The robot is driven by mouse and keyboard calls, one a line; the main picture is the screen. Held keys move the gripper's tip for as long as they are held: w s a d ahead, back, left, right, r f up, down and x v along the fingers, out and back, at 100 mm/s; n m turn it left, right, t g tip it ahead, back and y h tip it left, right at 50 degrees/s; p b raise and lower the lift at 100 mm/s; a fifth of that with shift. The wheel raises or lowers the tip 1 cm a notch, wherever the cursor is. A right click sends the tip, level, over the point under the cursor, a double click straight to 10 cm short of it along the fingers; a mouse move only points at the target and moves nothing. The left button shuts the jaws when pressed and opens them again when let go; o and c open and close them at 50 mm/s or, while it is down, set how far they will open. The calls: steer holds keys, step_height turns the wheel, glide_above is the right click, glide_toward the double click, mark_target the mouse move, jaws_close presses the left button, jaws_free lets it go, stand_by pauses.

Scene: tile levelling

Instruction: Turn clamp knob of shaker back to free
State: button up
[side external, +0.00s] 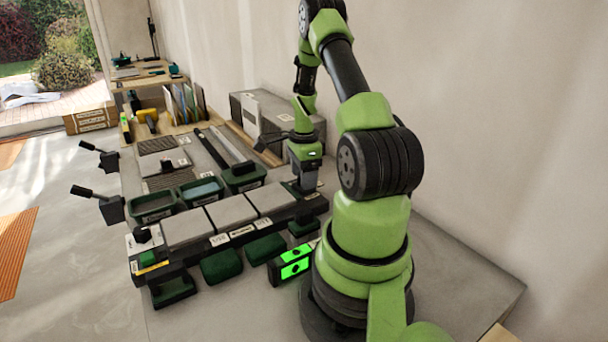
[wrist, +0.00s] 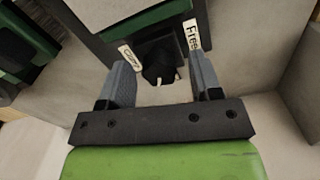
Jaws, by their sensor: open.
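The black clamp knob (wrist: 157,66) sits on the dark end of the shaker, between a tag reading "Free" (wrist: 192,35) on the right and a tag that appears to read "Clamp" (wrist: 127,56) on the left. A small white mark shows at the knob's lower right. My gripper (wrist: 160,70) is open, with one finger on each side of the knob and gaps visible. In the side view my gripper (side external: 306,188) points down at the right end of the long dark shaker bed (side external: 187,257) and hides the knob there.
Grey tiles (side external: 231,211) lie along the bed. Green trays (side external: 220,264) stand in front and green bins (side external: 153,204) behind. A bright green display box (side external: 293,263) stands near my base. A long grey box (side external: 285,113) lies by the wall behind my gripper.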

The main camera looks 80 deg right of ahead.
steer(key=shift+f, duration=0.15)
steer(key=c, duration=0.9)
steer(key=shift+c, duration=0.2)
